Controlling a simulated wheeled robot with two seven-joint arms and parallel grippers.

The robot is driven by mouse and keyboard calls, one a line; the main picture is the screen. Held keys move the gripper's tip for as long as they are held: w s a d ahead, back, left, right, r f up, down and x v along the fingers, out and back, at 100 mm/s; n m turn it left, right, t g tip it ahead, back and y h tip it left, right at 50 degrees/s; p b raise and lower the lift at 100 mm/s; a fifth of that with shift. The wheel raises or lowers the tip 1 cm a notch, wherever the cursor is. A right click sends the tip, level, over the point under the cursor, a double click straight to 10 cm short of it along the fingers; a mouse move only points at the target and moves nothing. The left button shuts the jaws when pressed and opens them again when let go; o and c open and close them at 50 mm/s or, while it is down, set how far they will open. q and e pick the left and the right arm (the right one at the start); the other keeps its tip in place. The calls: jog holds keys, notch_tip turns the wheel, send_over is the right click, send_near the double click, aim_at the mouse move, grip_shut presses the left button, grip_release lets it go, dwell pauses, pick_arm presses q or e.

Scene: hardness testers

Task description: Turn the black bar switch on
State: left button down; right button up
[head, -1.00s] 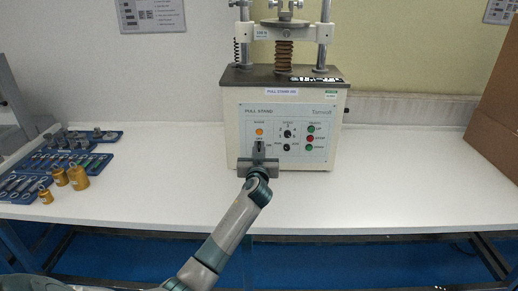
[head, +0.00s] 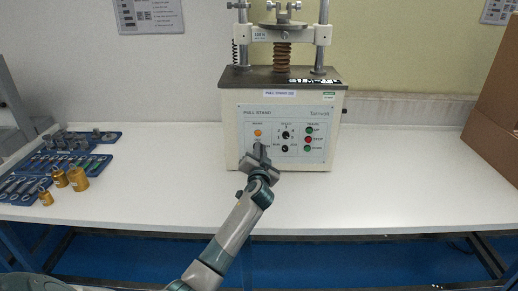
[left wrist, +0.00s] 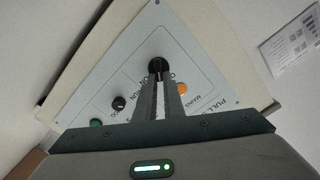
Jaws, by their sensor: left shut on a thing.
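The black bar switch (left wrist: 155,64) sits on the white front panel of the pull stand (head: 230,120), below an orange lamp (head: 258,133). My left gripper (head: 259,149) is at the panel's lower left and covers the switch in the head view. In the left wrist view the two fingers (left wrist: 160,78) are shut on the switch, with its dark end showing at their tips. The gripper is tilted clockwise in the head view. The panel looks turned in the wrist view. My right gripper is not in view.
A black knob (head: 285,149) and green and red buttons (head: 308,139) are right of the gripper. Blue tool trays (head: 100,160) and brass weights (head: 79,179) lie at the left. A brown box (head: 495,105) stands at the right. The table front is clear.

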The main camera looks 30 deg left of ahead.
pick_arm(q)
jog(key=shift+w+d+f+m+p, duration=0.15)
jog(key=shift+m+p, duration=0.4)
jog(key=shift+m, duration=1.3)
jog(key=shift+s+d+f+m+p, duration=0.1)
jog(key=shift+f+m+p, duration=0.35)
jog(key=shift+m, duration=1.35)
jog(key=shift+w+d+f+m+p, duration=0.1)
jog(key=shift+m+p, duration=0.55)
jog(key=shift+m, duration=1.2)
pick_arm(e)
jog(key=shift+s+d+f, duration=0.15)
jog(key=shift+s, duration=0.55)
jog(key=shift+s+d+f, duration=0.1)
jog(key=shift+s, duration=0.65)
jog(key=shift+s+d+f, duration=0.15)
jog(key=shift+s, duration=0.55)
pick_arm(q)
jog(key=c, duration=1.9)
grip_release()
jog(key=shift+o, duration=0.2)
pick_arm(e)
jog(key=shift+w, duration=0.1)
